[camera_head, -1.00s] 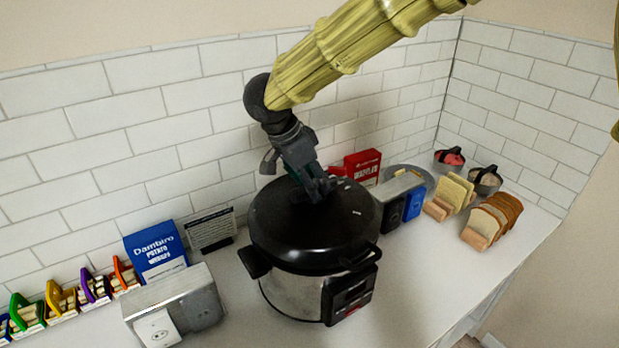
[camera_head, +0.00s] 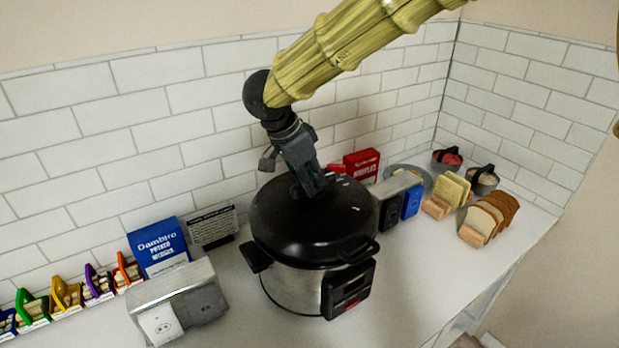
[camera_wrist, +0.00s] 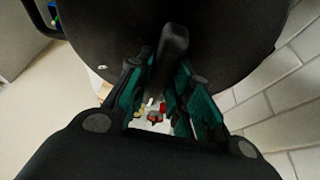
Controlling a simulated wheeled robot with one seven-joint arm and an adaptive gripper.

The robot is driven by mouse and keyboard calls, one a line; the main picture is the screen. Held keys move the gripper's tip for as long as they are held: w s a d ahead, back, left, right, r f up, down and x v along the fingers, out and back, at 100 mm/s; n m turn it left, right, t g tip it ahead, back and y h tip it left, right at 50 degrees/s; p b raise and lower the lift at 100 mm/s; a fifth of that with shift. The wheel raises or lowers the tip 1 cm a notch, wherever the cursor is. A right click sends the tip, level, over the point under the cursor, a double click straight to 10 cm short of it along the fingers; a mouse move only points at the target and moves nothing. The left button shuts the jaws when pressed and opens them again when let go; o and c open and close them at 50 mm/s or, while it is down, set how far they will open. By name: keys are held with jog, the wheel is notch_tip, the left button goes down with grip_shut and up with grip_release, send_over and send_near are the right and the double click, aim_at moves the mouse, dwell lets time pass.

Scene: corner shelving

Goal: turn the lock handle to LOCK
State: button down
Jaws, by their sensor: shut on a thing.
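A pressure cooker (camera_head: 290,288) with a steel body stands on the counter. Its round black lid (camera_head: 350,220) sits on top and also fills the upper part of the wrist view (camera_wrist: 110,40). The dark lock handle (camera_wrist: 172,42) at the lid's centre rises between my fingers in the wrist view. My gripper (camera_head: 310,192) reaches down onto the lid's centre and is shut on this handle. Its green-lined fingers (camera_wrist: 168,85) flank the handle. In the head view the gripper hides the handle. I cannot read any LOCK mark.
A metal toaster-like box (camera_head: 180,295) and a blue potato box (camera_head: 158,247) stand left of the cooker. A red box (camera_head: 362,166) and bread slices (camera_head: 488,220) are to its right. The tiled wall is close behind. The counter front is clear.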

jog(key=shift+w+d+r+m+p, duration=0.1)
jog(key=shift+r+m+p, duration=0.15)
jog(key=shift+p, duration=0.2)
jog(key=shift+w+m+g+p, duration=0.1)
jog(key=shift+m+g+p, duration=0.3)
jog(key=shift+m+p, duration=0.3)
jog(key=m+g+p, duration=0.1)
jog(key=m+p, duration=0.2)
jog(key=shift+w+h, duration=0.15)
jog(key=shift+h, duration=0.25)
jog(key=m+p, duration=0.1)
jog(key=m, duration=0.1)
jog(key=m+g+p, duration=0.1)
jog(key=m, duration=0.1)
jog(key=shift+w+g, duration=0.15)
jog(key=shift+g, duration=0.15)
jog(key=shift+w+f+m+g+p, duration=0.15)
jog(key=shift+m+g+p, duration=0.45)
jog(key=shift+m, duration=0.85)
jog(key=shift+y, duration=0.3)
jog(key=c, duration=1.3)
grip_release()
jog(key=shift+d, duration=0.15)
